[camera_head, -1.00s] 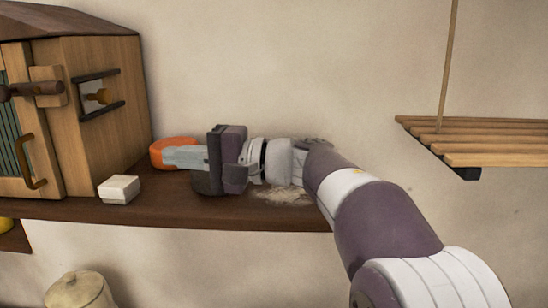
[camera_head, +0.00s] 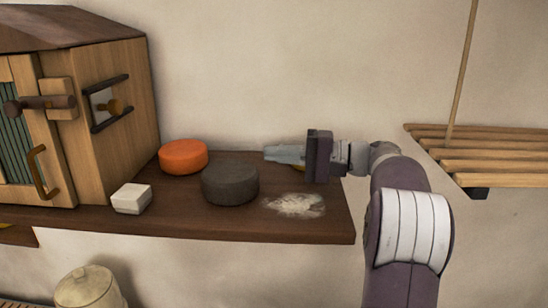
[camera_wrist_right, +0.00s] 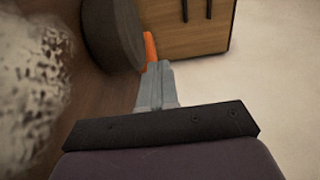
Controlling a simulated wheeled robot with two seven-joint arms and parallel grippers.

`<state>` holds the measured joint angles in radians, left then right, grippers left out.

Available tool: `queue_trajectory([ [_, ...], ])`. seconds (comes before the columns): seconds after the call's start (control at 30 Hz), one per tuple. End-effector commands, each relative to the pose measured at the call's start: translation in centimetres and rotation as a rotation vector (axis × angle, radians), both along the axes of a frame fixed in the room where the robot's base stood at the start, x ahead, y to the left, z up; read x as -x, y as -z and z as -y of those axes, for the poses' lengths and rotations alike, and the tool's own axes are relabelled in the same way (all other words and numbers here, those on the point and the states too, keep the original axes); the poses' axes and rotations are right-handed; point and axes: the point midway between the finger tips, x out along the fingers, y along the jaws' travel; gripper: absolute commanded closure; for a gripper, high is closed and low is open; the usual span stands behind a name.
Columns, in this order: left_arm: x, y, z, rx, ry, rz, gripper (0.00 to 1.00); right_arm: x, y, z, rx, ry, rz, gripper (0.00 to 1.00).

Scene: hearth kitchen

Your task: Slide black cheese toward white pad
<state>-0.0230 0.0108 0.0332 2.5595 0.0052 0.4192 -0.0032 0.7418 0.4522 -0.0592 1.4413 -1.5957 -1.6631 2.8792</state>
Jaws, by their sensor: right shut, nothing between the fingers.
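The black cheese (camera_head: 230,185) is a dark grey round disc lying flat on the brown wooden shelf. A rough whitish patch (camera_head: 296,205), perhaps the white pad, lies to its right, apart from it. My right gripper (camera_head: 271,153) is shut and empty, its fingers pointing left, behind and to the right of the black cheese. In the right wrist view the shut fingers (camera_wrist_right: 158,72) show beside the black cheese (camera_wrist_right: 113,35), with the whitish patch (camera_wrist_right: 35,80) at the left. My left gripper is not in view.
An orange round cheese (camera_head: 183,157) lies behind and left of the black one. A small white block (camera_head: 131,198) sits near the shelf's front edge. A wooden cabinet (camera_head: 110,140) stands at the left. A slatted rack (camera_head: 490,155) hangs at the right. A yellowish thing shows partly behind my gripper.

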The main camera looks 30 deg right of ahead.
Motion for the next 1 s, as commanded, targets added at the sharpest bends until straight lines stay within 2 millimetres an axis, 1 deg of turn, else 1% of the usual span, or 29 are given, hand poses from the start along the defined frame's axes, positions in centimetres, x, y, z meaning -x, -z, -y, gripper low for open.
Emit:
queue_trajectory([
  [0.1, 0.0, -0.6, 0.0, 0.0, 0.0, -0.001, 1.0, 0.0, 1.8, 0.0, -0.002, 0.001, -0.002, 1.0],
  [0.2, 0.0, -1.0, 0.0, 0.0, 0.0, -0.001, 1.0, 0.1, 2.7, -0.2, 0.001, 0.0, 0.001, 1.0],
  [0.23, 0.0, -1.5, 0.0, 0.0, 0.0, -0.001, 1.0, 0.1, 2.4, -0.5, 0.001, 0.0, 0.001, 1.0],
  [0.3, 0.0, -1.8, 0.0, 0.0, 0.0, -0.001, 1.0, 0.1, 2.6, -0.8, 0.001, 0.0, 0.002, 1.0],
  [0.67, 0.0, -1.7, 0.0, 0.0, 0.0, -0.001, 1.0, 0.2, 2.9, -1.1, 0.001, 0.001, 0.002, 1.0],
  [0.77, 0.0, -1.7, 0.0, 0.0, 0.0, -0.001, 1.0, 0.3, 2.9, -2.2, 0.002, -0.001, 0.002, 1.0],
  [0.9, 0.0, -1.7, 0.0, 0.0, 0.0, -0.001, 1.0, 0.7, 2.8, -5.1, 0.002, -0.002, 0.002, 1.0],
  [1.0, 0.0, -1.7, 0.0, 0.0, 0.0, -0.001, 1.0, 0.9, 2.9, -6.6, 0.001, -0.001, 0.002, 1.0],
])
